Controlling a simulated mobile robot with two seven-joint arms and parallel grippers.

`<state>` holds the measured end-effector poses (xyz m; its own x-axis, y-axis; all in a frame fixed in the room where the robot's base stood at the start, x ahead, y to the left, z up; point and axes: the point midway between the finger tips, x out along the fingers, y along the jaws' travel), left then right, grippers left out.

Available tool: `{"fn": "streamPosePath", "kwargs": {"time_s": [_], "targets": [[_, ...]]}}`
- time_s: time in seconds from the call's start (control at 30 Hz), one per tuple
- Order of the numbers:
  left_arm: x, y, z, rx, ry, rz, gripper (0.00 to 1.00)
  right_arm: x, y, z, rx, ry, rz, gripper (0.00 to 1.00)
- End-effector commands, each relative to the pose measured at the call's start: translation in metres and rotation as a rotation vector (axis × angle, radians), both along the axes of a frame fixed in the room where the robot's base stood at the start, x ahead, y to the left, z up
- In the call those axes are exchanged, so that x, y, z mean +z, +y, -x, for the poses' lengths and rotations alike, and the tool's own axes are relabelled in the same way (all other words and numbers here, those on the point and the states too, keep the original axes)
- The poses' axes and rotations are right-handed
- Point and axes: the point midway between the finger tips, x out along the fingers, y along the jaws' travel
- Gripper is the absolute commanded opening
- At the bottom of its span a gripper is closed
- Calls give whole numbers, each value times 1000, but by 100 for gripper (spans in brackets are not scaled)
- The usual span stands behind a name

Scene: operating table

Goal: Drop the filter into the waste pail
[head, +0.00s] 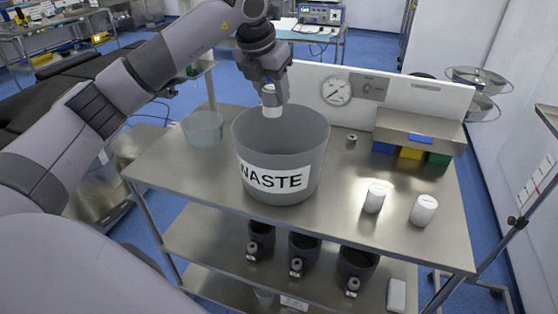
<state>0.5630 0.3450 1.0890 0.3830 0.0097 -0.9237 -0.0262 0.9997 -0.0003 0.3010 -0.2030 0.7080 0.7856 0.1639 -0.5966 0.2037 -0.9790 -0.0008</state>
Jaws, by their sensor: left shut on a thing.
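The waste pail (318,172) is a large grey bucket with a white label reading "WASTE". It stands upright on the steel cart top, left of the middle. My left gripper (271,97) points down over the pail's mouth, near its back left rim. It is shut on a white cylindrical filter (271,108), whose lower end appears at about rim height. I cannot tell exactly how deep it sits. The pail's floor is hidden by its front wall. My right gripper is not in view.
Two white cylinders (374,198) (424,210) stand right of the pail. A clear bowl (203,128) is at the left. A steel box (422,128) with coloured bins stands at the back right, before a white panel with a gauge (337,91).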

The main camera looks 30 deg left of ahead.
Motion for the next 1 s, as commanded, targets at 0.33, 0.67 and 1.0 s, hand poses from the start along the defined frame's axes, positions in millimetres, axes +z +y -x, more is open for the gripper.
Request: {"fn": "streamPosePath", "kwargs": {"time_s": [0.33,0.67,1.0], "targets": [[0,0,0,0,0,0,74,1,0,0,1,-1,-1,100],[24,0,9,0,-5,0,74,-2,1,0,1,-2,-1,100],[64,-1,26,0,-1,0,74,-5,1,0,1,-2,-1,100]]}}
